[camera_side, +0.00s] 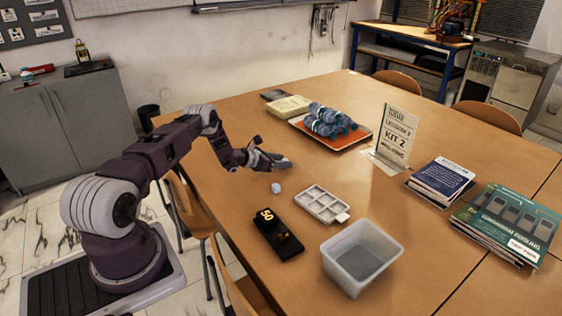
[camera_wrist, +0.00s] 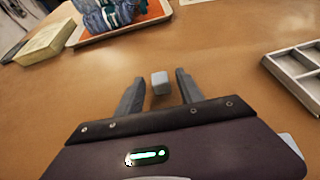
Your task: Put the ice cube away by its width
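The ice cube (camera_side: 276,188) is a small pale grey-white block on the wooden table, in front of my gripper (camera_side: 274,158) in the side view. In the wrist view the ice cube (camera_wrist: 160,83) shows between the two fingers of my gripper (camera_wrist: 160,77), with a gap on each side. My gripper is open and empty. In the side view it hangs above the table, apart from the cube. A black gauge (camera_side: 268,243) with a yellow "50" display lies nearer the camera. A white compartment tray (camera_side: 343,217) lies right of the cube; part of this tray (camera_wrist: 286,80) shows in the wrist view.
A translucent grey bin (camera_side: 338,266) stands near the table's front edge. An orange-lined tray (camera_side: 356,140) with blue-grey bundles and a cream box (camera_side: 288,107) lie behind. Table around the cube is clear.

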